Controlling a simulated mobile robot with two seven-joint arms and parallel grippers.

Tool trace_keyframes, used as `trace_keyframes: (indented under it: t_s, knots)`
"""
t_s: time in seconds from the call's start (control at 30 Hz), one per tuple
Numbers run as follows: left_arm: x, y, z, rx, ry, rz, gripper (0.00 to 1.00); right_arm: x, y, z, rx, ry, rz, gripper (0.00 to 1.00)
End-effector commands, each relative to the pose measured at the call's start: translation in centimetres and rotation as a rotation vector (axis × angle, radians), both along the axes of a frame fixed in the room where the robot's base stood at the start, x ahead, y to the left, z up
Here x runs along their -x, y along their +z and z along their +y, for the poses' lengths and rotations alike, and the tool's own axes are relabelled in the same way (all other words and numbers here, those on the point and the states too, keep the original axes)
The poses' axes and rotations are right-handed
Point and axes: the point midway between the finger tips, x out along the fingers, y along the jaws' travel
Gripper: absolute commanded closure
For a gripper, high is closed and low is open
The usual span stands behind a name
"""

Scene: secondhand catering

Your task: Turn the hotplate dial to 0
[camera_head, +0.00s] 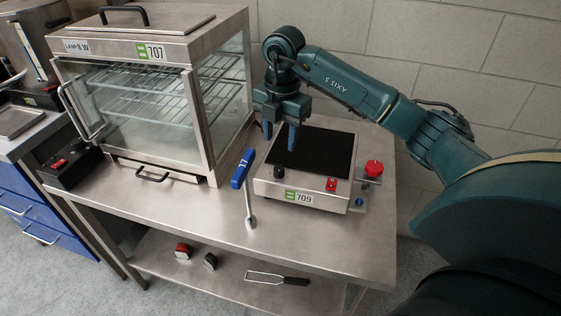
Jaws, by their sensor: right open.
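The hotplate (265,187) stands on the steel table, with a black top plate and a green and white label reading 709 on its front. A small black dial (279,171) sits at the left of its front panel; its pointer is too small to read. A red switch (331,184) is further right on the panel. My right gripper (280,139) is open and empty, pointing down above the hotplate's back left part. Its blue fingers are above and behind the dial, apart from it. My left gripper is out of view.
A glass-sided warming cabinet (190,110) labelled 707 stands to the left. A blue-handled utensil marked 17 (242,168) is just left of the hotplate. A red knob (373,169) is at its right.

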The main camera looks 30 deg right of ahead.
Motion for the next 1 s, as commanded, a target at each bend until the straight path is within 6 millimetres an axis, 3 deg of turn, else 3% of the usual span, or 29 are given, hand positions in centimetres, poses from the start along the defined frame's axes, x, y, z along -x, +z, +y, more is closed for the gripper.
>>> trace_keyframes:
  t_s: [0.2, 0.4, 0.6, 0.87, 1.0]
  knots:
    - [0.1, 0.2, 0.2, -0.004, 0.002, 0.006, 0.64, -0.1, -4.8, 0.1, 0.000, -0.001, 0.005, 0.54]
    - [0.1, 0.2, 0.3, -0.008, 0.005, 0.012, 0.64, -0.3, -7.7, 0.2, 0.000, -0.001, 0.002, 0.54]
    - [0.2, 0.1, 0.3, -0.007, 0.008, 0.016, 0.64, -0.3, -8.9, 0.1, 0.000, -0.001, 0.000, 0.54]
    - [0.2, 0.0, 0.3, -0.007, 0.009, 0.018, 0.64, -0.3, -9.0, 0.1, 0.001, 0.000, 0.000, 0.54]
    - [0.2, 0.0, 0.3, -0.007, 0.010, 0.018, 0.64, -0.3, -9.0, 0.1, 0.001, 0.000, 0.000, 0.65]
